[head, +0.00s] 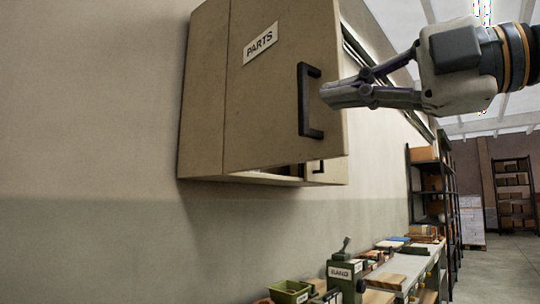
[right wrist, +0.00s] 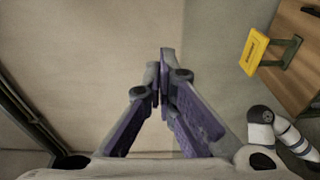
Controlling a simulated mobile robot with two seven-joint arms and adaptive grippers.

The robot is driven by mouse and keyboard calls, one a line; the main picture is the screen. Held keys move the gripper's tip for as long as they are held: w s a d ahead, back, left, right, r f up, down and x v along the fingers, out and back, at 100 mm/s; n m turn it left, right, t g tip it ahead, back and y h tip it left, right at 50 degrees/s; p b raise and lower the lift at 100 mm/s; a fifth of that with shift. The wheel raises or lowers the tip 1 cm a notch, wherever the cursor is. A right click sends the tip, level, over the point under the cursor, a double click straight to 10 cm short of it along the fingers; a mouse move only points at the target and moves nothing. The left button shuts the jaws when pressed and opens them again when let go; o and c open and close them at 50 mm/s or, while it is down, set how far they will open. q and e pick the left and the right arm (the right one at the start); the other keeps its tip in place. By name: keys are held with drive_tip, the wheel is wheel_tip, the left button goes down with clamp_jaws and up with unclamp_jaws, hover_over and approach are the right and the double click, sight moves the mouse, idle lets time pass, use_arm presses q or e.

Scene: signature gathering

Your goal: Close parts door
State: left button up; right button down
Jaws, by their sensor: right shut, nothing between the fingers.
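The parts door (head: 275,80) is a tan panel labelled PARTS on a wall cabinet (head: 202,95). It stands partly open, with a gap into the cabinet showing below its lower edge. A black bar handle (head: 304,100) is on its right part. My right gripper (head: 324,93) is shut and empty, its fingertips just right of the handle in the head view; I cannot tell whether they touch the door. In the right wrist view the closed fingertips (right wrist: 166,55) are in front of a plain tan surface. My left gripper is not in view.
Below the cabinet is a workbench (head: 405,268) with a green labelled device (head: 345,272), a green bin (head: 290,291) and several small items. Dark shelving (head: 432,190) with boxes stands beyond. Open floor (head: 505,265) lies at the right.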

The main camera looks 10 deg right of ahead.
sight(303, 109)
drive_tip(key=x, duration=0.9)
drive_tip(key=shift+w+d+r, duration=0.15)
drive_tip(key=shift+w+d, duration=0.15)
drive_tip(key=shift+d, duration=0.35)
drive_tip(key=shift+w+d+r, duration=0.15)
drive_tip(key=shift+w+d, duration=0.15)
drive_tip(key=shift+d, duration=0.35)
drive_tip(key=shift+w+d+r, duration=0.1)
drive_tip(key=shift+w+d, duration=0.15)
drive_tip(key=shift+d, duration=0.4)
